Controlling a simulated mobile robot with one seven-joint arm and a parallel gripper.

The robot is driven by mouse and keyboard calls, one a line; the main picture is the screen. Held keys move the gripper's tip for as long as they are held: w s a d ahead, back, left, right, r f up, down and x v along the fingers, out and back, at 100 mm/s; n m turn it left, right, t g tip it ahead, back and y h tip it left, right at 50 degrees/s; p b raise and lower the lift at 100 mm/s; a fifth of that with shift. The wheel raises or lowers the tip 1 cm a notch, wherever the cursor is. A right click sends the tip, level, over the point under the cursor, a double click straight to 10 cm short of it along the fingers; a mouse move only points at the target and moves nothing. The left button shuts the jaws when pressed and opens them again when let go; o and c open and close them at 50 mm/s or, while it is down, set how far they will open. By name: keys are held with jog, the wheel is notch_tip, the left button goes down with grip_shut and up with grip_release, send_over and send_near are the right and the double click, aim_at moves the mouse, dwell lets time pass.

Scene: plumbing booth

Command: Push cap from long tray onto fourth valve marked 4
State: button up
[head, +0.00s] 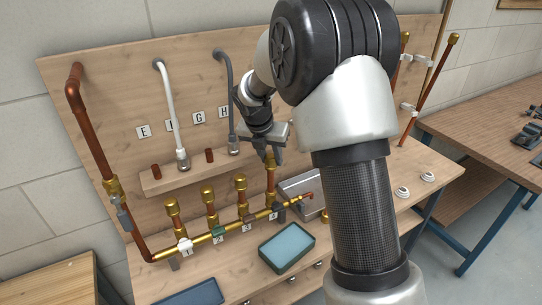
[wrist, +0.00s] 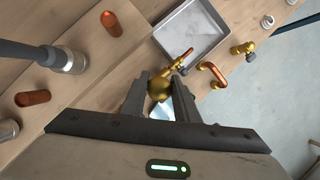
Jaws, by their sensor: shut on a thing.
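My gripper (head: 269,155) is above the fourth, rightmost riser of the brass manifold (head: 230,230). In the wrist view its fingers (wrist: 160,80) are shut on a brass cap (wrist: 158,88). In the head view the cap (head: 270,161) is upright, in line with the fourth valve (head: 271,187); I cannot tell whether it is fully seated. The first (head: 172,208), second (head: 208,195) and third (head: 240,183) valves stand to the left with brass tops. A grey metal tray (head: 301,183) lies behind to the right; it looks empty in the wrist view (wrist: 205,42).
A wooden ledge (head: 160,185) with pipe stubs and hanging hoses runs behind the manifold. A copper elbow (wrist: 212,72) and a brass fitting (wrist: 243,48) lie right of the gripper.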

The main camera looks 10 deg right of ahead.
aim_at(271, 166)
jog(key=shift+f+b, duration=0.85)
jog(key=shift+f, duration=0.95)
jog(key=o, duration=1.2)
jog(key=shift+c, duration=0.2)
jog(key=shift+r, duration=0.15)
jog(key=v, duration=1.7)
jog(key=shift+s+r+p, duration=0.1)
jog(key=shift+p, duration=0.2)
